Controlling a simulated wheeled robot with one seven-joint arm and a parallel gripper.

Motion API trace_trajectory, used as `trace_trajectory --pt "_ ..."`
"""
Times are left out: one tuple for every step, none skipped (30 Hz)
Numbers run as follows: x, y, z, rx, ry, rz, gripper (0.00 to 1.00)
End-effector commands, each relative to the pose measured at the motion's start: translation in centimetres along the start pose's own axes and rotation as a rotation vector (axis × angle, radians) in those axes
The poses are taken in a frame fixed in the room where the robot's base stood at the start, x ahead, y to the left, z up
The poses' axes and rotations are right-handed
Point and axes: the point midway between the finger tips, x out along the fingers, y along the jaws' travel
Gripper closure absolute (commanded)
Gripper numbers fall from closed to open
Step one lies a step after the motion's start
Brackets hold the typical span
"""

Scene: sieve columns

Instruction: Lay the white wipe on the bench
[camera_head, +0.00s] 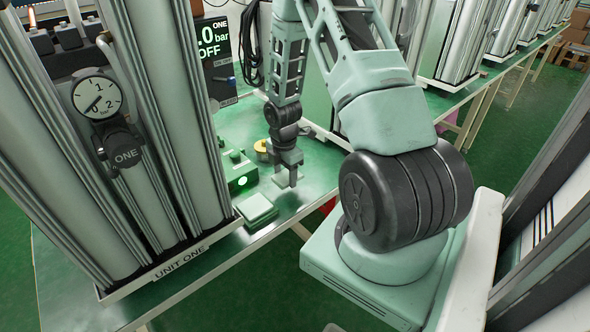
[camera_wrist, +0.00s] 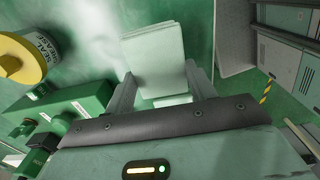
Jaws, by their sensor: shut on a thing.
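The white wipe (camera_wrist: 153,52) is a pale, folded-looking sheet between the two fingers of my gripper (camera_wrist: 160,88) in the wrist view. My gripper is shut on it, and most of the sheet sticks out beyond the fingertips. In the head view my gripper (camera_head: 287,176) points down close above the green bench (camera_head: 318,165), near its front edge. The wipe is small there, and I cannot tell whether it touches the bench.
A pale square pad (camera_head: 257,208) lies on the bench beside the UNIT ONE columns (camera_head: 165,110). Floor shows beyond the bench edge.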

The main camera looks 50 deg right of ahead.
Motion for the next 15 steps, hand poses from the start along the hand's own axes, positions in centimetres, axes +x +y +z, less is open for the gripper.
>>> trace_trajectory --pt "0.5 0.0 0.0 0.0 0.0 -0.002 0.66" --pt "0.7 0.0 0.0 0.001 0.0 -0.002 0.66" --pt "0.9 0.0 0.0 0.001 0.001 -0.002 0.66" --pt "1.2 0.0 0.0 0.001 0.001 -0.001 0.66" --pt "1.5 0.0 0.0 0.001 0.001 -0.001 0.66" --pt "2.1 -0.1 -0.1 0.001 0.001 -0.003 0.66" --pt "2.5 -0.1 -0.1 0.0 0.001 -0.004 0.66" --pt "3.0 -0.1 0.0 0.0 0.0 -0.003 0.66" --pt "3.5 0.0 0.0 0.0 0.0 -0.002 0.66" --pt "4.0 -0.1 0.0 0.0 0.001 -0.003 0.66" --pt "4.3 -0.1 0.0 0.0 0.001 -0.003 0.66" --pt "4.6 0.0 0.0 0.0 0.0 -0.001 0.66" --pt "4.8 0.0 0.0 0.0 0.0 -0.001 0.66" --pt "5.0 0.0 0.0 0.001 0.0 0.0 0.66" --pt "5.0 0.0 0.0 0.001 0.0 0.0 0.66"
